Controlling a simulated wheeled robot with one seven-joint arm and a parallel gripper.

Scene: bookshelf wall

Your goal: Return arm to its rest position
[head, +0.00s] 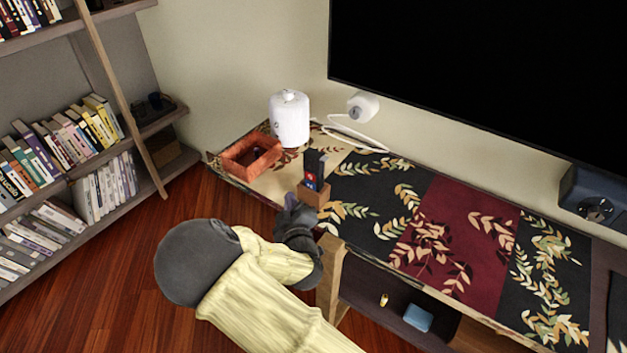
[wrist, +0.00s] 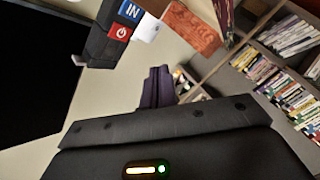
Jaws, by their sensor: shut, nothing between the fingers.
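My gripper (head: 291,202) is at the front edge of the cloth-covered console in the head view, with my arm reaching up to it from below. Its fingers (wrist: 158,84) are together and empty in the wrist view. Just beyond it, a dark remote (head: 314,166) stands upright in a small brown holder (head: 313,195). The holder's lower part is partly hidden behind my gripper in the head view.
An orange-brown open box (head: 230,165) and a white lidded canister (head: 289,120) stand at the console's left end. A large black screen (head: 480,70) hangs behind. A bookshelf (head: 152,170) is at left. Wooden floor (head: 120,290) is clear between it and my arm.

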